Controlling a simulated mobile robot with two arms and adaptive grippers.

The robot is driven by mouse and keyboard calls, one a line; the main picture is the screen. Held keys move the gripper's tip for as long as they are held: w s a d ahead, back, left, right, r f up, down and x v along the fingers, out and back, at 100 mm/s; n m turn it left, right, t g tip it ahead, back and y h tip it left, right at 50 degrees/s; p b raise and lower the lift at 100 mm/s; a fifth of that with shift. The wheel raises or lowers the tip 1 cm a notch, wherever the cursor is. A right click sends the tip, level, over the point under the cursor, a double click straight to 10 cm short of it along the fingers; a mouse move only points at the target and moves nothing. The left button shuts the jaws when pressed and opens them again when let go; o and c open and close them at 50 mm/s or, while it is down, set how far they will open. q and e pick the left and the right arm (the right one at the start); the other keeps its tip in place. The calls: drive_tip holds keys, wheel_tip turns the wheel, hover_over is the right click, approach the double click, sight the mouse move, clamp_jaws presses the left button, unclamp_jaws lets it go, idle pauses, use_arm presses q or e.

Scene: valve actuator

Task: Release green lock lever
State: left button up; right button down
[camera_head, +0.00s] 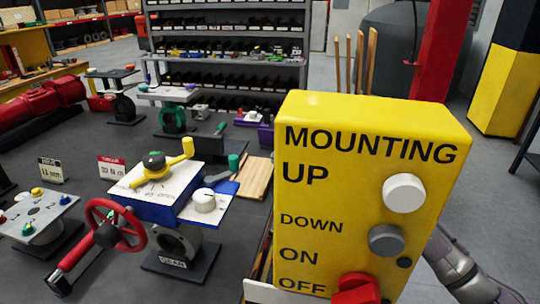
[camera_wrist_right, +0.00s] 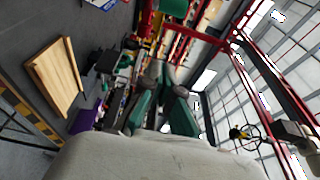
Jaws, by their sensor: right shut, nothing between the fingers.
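A small upright green cylinder (camera_head: 234,161) stands behind the right side of the blue and white valve actuator (camera_head: 155,209) in the head view. I cannot tell whether it is the green lock lever. Another small green tip (camera_head: 220,128) shows a little farther back. My right gripper (camera_wrist_right: 165,85) shows in the wrist view, its green and grey fingers shut and empty, pointing away from the pale wrist body. It touches nothing that I can make out. In the head view only a grey link of my right arm shows, behind the yellow control box. My left gripper is not in view.
The big yellow control box (camera_head: 365,190), marked MOUNTING UP, DOWN, ON, OFF, fills the right foreground and hides what is behind it. A red handwheel (camera_head: 135,236) stands left of the actuator. A wooden board (camera_head: 257,178) lies to its right. Shelves (camera_head: 230,60) stand behind.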

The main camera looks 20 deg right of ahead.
drive_tip(key=w+a+p, duration=0.3)
drive_tip(key=a+p, duration=0.3)
drive_tip(key=a, duration=0.1)
drive_tip(key=shift+a+p, duration=0.35)
drive_tip(key=shift+a, duration=0.05)
drive_tip(key=shift+s, duration=0.15)
drive_tip(key=shift+s+b, duration=0.2)
drive_tip(key=shift+b, duration=0.2)
